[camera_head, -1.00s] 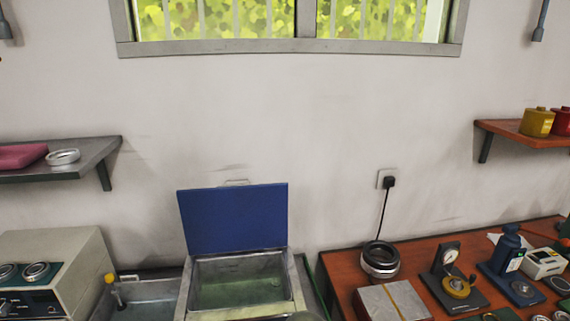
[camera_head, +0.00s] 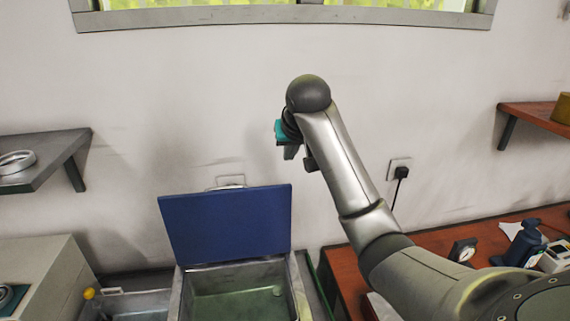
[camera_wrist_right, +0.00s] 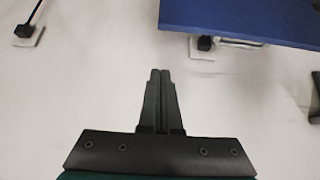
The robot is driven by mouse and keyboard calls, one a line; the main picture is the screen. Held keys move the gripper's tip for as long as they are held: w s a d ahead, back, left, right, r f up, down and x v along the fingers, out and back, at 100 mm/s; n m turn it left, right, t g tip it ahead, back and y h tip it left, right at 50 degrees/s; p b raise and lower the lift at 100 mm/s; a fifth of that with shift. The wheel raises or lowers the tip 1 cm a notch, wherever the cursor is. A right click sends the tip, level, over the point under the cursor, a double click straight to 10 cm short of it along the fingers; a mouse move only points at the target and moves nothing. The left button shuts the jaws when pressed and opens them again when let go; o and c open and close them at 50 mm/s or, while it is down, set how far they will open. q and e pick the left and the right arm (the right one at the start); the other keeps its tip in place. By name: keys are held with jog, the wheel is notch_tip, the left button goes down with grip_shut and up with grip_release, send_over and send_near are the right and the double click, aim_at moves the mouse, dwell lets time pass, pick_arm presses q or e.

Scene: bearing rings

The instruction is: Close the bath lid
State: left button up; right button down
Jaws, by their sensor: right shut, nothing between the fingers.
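The bath lid (camera_head: 226,223) is a blue panel standing open, nearly upright, at the back of the bath. The bath (camera_head: 240,303) is a grey metal tank with greenish liquid in it. In the head view my right gripper (camera_head: 300,158) is above and to the right of the lid, in front of the wall, partly hidden by its own wrist. In the right wrist view the right gripper (camera_wrist_right: 160,75) is shut and empty, its fingers together. The lid (camera_wrist_right: 245,18) shows at the top right of that view, apart from the fingers. My left gripper is not in view.
A brown workbench (camera_head: 345,280) with instruments stands to the right, partly behind my right arm. A grey shelf (camera_head: 50,150) with a ring is on the left, and an orange-brown shelf (camera_head: 535,113) on the right. A socket (camera_head: 399,168) with a plug is on the wall.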

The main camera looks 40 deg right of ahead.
jog(key=x, duration=0.3)
jog(key=shift+s+a+f, duration=0.1)
jog(key=shift+s+f, duration=0.05)
pick_arm(q)
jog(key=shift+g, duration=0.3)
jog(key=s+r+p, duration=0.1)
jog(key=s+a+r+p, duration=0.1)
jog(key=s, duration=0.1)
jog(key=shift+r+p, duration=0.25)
jog(key=shift+p, duration=0.05)
pick_arm(e)
notch_tip(320, 180, down, 5)
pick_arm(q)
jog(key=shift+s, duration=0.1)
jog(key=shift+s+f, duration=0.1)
